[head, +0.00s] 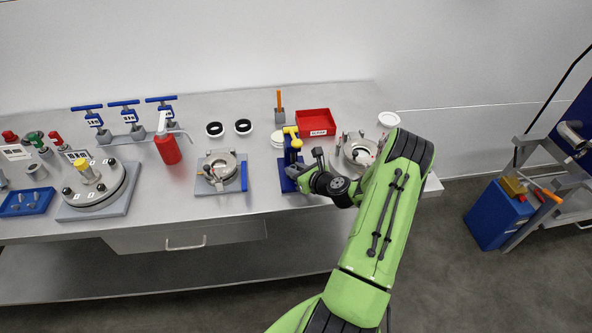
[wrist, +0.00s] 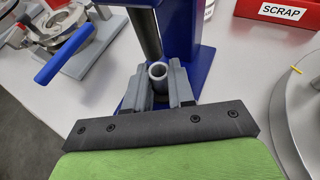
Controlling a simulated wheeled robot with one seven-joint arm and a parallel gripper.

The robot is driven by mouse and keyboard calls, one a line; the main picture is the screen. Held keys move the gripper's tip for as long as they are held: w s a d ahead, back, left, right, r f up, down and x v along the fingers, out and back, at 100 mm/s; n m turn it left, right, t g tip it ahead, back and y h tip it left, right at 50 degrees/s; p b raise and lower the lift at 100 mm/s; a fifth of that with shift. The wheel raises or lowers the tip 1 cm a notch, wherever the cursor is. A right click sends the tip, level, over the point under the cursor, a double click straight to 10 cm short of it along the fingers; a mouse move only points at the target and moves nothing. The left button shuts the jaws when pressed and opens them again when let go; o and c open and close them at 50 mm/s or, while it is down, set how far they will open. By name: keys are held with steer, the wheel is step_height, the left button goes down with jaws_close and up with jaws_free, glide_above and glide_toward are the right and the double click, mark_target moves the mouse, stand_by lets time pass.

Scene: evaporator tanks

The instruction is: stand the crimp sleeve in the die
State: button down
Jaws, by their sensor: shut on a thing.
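The crimp sleeve (wrist: 157,74) is a short grey tube, its open end showing between my fingers in the wrist view. My gripper (wrist: 159,89) is shut on it, with one grey finger on each side. The blue press (wrist: 193,38) stands just beyond, with a dark round rod (wrist: 148,32) close above the sleeve. In the head view my gripper (head: 301,175) is at the front of the blue press (head: 291,158), which has a yellow top. The die cannot be made out, and I cannot tell whether the sleeve touches it.
A red scrap bin (head: 316,122) stands behind the press. A round metal fixture (head: 357,152) is close on the right, partly behind my arm. A clamp fixture with a blue handle (head: 220,172) stands to the left. Bare bench lies between it and the press.

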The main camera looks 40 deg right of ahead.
stand_by(0.4)
steer(key=c, duration=0.9)
jaws_free()
steer(key=shift+s+a+f, duration=0.15)
steer(key=shift+s+a, duration=0.6)
steer(key=shift+s, duration=0.35)
steer(key=shift+s+a+b, duration=0.35)
steer(key=shift+s+a, duration=0.25)
steer(key=shift+s, duration=0.3)
steer(key=shift+s+a+b, duration=0.3)
steer(key=shift+s+a, duration=0.3)
steer(key=shift+s, duration=0.25)
steer(key=shift+s+a+b, duration=0.35)
steer(key=shift+s+a, duration=0.25)
steer(key=shift+s, duration=0.3)
